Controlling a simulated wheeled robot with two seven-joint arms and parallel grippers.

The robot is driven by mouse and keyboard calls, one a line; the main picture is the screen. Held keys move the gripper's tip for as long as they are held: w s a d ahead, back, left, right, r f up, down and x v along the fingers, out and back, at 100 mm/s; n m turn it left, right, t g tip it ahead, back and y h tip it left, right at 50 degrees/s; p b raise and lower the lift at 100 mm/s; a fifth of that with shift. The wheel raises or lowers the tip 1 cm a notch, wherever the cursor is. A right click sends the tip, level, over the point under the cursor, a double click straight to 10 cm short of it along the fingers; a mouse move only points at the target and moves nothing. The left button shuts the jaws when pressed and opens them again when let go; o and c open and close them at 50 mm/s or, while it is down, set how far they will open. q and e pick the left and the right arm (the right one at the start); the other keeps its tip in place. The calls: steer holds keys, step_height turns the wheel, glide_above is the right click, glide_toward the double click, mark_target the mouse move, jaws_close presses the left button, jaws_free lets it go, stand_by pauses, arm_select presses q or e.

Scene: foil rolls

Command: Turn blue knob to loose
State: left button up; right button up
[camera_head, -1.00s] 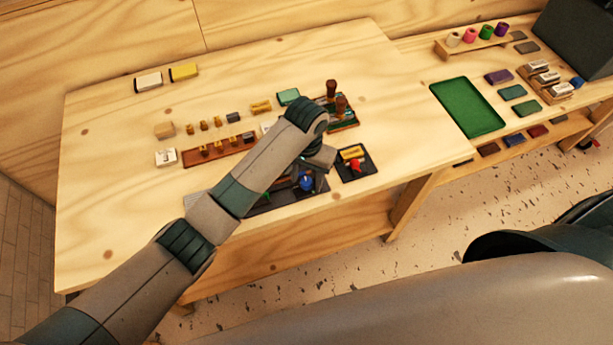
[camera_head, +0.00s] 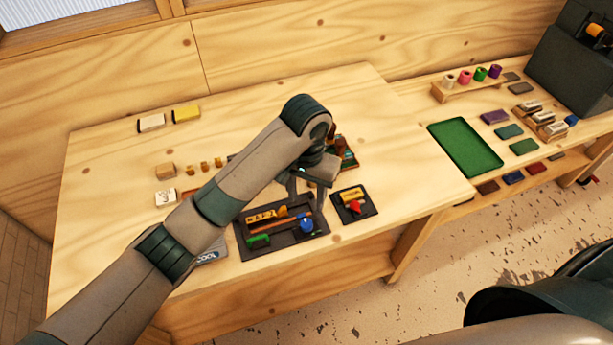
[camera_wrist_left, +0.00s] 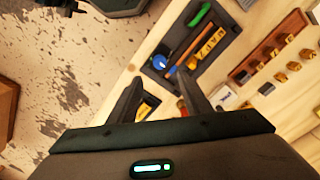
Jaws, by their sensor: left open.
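The blue knob (camera_head: 306,225) sits at the right end of a dark panel (camera_head: 240,239) near the front edge of the table. The panel also bears a green piece (camera_head: 259,241) and an orange piece with letters (camera_head: 262,216). My left gripper (camera_head: 308,192) is open and empty, pointing down behind the knob, apart from it. In the left wrist view the knob (camera_wrist_left: 162,61) shows beyond the two spread fingertips (camera_wrist_left: 160,86), roughly between them. I cannot make out the knob's setting. My right gripper is not in view.
A smaller dark panel with a red knob (camera_head: 355,207) stands just right. My left arm covers part of the small yellow pieces (camera_head: 205,166). A rack of wooden-handled tools (camera_head: 346,158) is partly hidden behind the gripper. A green tray (camera_head: 465,147) lies on the right table.

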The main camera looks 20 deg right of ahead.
arm_select(q)
step_height(320, 180, up, 6)
stand_by(0.5)
steer(key=shift+s, duration=0.1)
stand_by(0.4)
